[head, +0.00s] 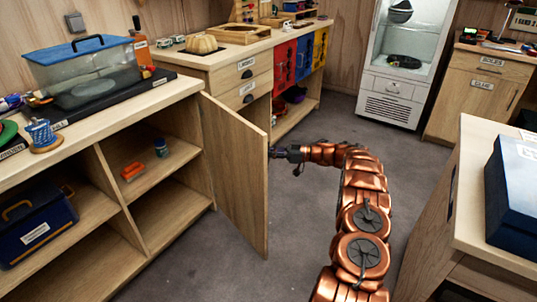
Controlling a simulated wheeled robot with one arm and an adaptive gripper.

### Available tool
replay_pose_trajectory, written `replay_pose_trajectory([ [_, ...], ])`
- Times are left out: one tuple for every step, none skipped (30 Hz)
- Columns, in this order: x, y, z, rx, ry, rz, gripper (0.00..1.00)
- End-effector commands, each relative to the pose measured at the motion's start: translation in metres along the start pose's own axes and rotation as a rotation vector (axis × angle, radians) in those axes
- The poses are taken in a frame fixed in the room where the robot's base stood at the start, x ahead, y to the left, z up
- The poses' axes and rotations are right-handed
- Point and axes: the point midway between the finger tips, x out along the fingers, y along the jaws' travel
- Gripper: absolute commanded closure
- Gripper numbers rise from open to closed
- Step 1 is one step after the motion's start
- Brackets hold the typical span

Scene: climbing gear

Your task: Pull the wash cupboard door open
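The wooden cupboard door (235,172) stands swung out from the left counter, its inner face toward me. Its hinge side is at the counter's right end and its free edge points toward the middle of the floor. The open cupboard (172,165) beside it shows a shelf with an orange item (132,171) and a small blue-green jar (160,147). My gripper (275,152) is at the door's free edge, on its far, outer side. The handle is hidden behind the door. The fingers are small and partly hidden, so I cannot tell whether they are open or touching.
A clear tub with a blue lid (85,70) stands on the left counter (130,101). A drawer unit (243,90) with coloured panels is behind the door. A counter with a blue box (512,195) is close on the right. The grey floor (225,262) before the door is clear.

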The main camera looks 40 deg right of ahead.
Motion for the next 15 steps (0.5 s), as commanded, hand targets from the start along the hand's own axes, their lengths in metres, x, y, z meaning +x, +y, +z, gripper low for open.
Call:
replay_pose_trajectory([
  [-0.0011, 0.0003, -0.0005, 0.001, 0.0, 0.001, 1.0],
  [-0.0011, 0.0003, -0.0005, 0.001, 0.0, 0.001, 1.0],
  [-0.0012, 0.0003, -0.0005, 0.001, 0.0, 0.001, 1.0],
  [-0.0013, 0.0003, -0.0006, 0.001, 0.0, 0.002, 1.0],
  [-0.0014, 0.0003, -0.0006, 0.001, 0.0, 0.002, 1.0],
  [-0.0014, 0.0003, -0.0007, 0.001, 0.0, 0.002, 1.0],
  [-0.0015, 0.0003, -0.0006, 0.001, 0.0, 0.002, 1.0],
  [-0.0016, 0.0004, -0.0007, 0.001, 0.0, 0.002, 1.0],
  [-0.0017, 0.0004, -0.0007, 0.001, 0.0, 0.002, 1.0],
  [-0.0017, 0.0003, -0.0007, 0.001, 0.0, 0.002, 0.86],
  [-0.0017, 0.0003, -0.0007, 0.001, 0.0, 0.002, 0.83],
  [-0.0016, 0.0003, -0.0007, 0.001, 0.0, 0.002, 0.79],
  [-0.0014, 0.0003, -0.0006, 0.001, 0.0, 0.002, 0.76],
  [-0.0012, 0.0003, -0.0005, 0.001, 0.0, 0.002, 0.72],
  [-0.001, 0.0002, -0.0005, 0.0, 0.0, 0.002, 0.68],
])
